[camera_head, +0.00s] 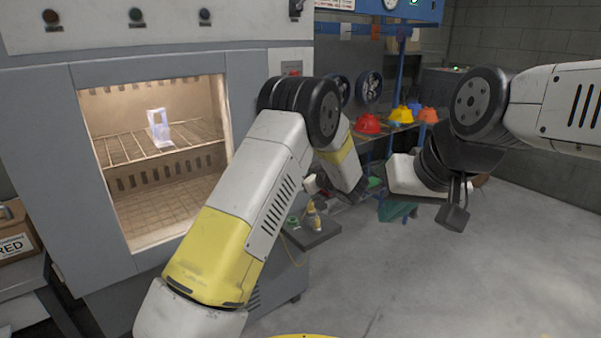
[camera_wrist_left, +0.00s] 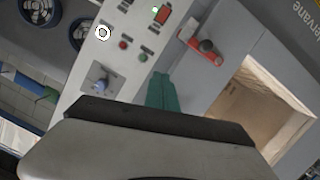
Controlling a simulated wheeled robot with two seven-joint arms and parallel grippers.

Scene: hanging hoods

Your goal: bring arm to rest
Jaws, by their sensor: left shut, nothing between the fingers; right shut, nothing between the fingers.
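My left arm (camera_head: 265,170) rises from the bottom left, bends at a dark elbow joint and reaches down and away in the head view. Its far end is mostly hidden. My right gripper (camera_head: 455,212) hangs over open floor, shut and empty, apart from any object.
A grey oven (camera_head: 235,95) with a lit opening stands on the left; a pale, see-through object (camera_head: 159,128) stands on its rack. Red (camera_head: 367,124), yellow (camera_head: 401,116) and orange (camera_head: 428,116) hood-like pieces sit behind the arms. The floor (camera_head: 480,270) at right is clear.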

